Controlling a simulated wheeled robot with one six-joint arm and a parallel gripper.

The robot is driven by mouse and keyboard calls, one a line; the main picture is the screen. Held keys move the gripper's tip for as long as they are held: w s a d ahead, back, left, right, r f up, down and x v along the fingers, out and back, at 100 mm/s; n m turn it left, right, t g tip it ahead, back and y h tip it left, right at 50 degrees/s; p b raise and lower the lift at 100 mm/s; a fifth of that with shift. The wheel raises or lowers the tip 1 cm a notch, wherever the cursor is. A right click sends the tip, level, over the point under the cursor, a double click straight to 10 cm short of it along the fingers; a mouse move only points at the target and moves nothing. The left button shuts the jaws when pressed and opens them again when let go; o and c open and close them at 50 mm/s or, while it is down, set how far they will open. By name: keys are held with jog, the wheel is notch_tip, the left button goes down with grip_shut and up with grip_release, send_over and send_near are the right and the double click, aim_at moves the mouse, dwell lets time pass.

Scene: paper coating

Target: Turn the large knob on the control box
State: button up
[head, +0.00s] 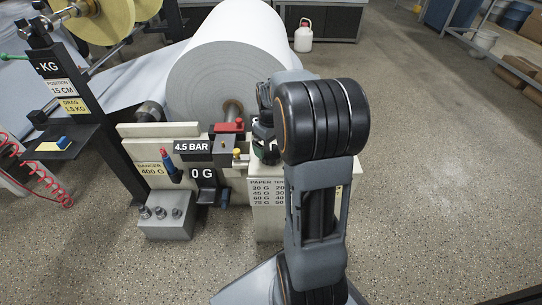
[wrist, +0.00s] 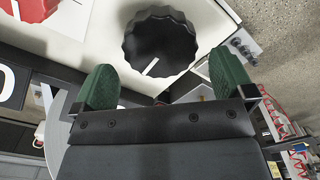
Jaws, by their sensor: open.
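The large knob (wrist: 160,45) is black with a scalloped rim and a white pointer line, on a pale panel in the wrist view. In the head view I cannot make it out behind my arm. The control box (head: 267,222) is a pale box with a paper table printed on its front. My gripper (wrist: 165,82) is open and empty, its two green fingertips apart and just short of the knob, one toward each side. In the head view my gripper is over the top of the box, mostly hidden by my wrist.
A large white paper roll (head: 225,75) stands behind the box. To the left are a red valve handle (head: 229,127), a 4.5 BAR display (head: 191,146), and a grey block with small knobs (head: 165,222). The floor at right (head: 440,190) is clear.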

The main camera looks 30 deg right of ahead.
aim_at(271, 152)
jog(key=shift+f+b, duration=0.55)
jog(key=shift+f, duration=1.35)
jog(key=shift+c, duration=0.4)
jog(key=c, duration=0.7)
jog(key=shift+r+m+p, duration=0.15)
jog(key=shift+m+p, duration=0.15)
jog(key=shift+p, duration=0.05)
